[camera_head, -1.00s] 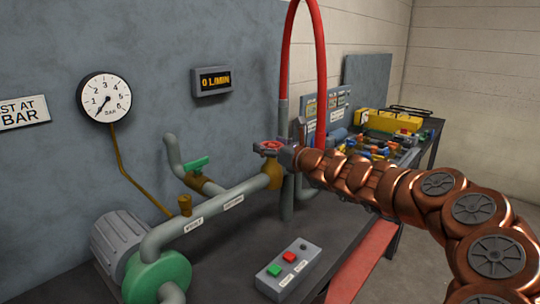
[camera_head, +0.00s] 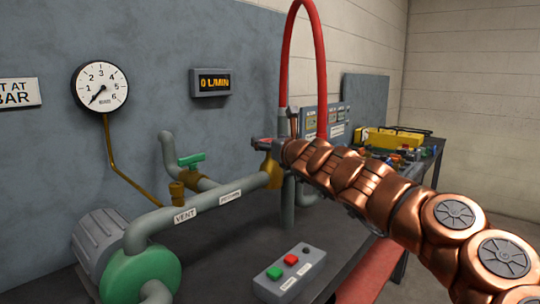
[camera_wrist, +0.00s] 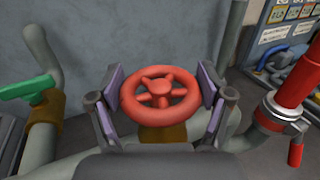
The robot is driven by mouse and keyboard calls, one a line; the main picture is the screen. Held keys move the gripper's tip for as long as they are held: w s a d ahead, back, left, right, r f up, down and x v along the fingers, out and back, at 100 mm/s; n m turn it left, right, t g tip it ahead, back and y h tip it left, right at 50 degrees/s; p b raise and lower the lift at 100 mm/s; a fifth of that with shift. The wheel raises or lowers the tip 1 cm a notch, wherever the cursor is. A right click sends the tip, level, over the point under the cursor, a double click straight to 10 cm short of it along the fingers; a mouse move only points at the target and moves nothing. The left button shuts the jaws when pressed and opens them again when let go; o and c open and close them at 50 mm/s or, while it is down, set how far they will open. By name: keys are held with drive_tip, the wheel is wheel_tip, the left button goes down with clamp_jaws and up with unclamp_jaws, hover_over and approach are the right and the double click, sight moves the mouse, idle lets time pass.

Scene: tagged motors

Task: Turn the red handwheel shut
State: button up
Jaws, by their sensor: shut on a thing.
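The red handwheel (camera_wrist: 160,94) sits on a brass valve body (camera_wrist: 162,132) at the end of the grey pipe. In the head view the handwheel (camera_head: 263,140) is mostly hidden by my gripper (camera_head: 277,144), above the brass valve (camera_head: 271,170). In the wrist view my gripper (camera_wrist: 160,92) has one purple-padded finger on each side of the wheel, shut on its rim. The flow display (camera_head: 212,82) reads 0 L/MIN.
A green-handled vent valve (camera_head: 191,160) stands left of the handwheel. A red hose (camera_head: 322,70) arches up behind my gripper. A button box (camera_head: 289,272) lies on the bench in front. A green-ended motor (camera_head: 140,277) is at lower left. The grey wall is close behind.

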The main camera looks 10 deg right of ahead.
drive_tip(key=shift+r+m+h+b, duration=0.15)
drive_tip(key=shift+m+h+b, duration=0.45)
drive_tip(key=shift+b, duration=1.15)
drive_tip(key=o, duration=1.1)
drive_tip(key=shift+s+d, duration=0.1)
drive_tip(key=shift+s, duration=0.3)
drive_tip(key=s+d, duration=0.1)
drive_tip(key=s, duration=1)
drive_tip(key=shift+d, duration=0.25)
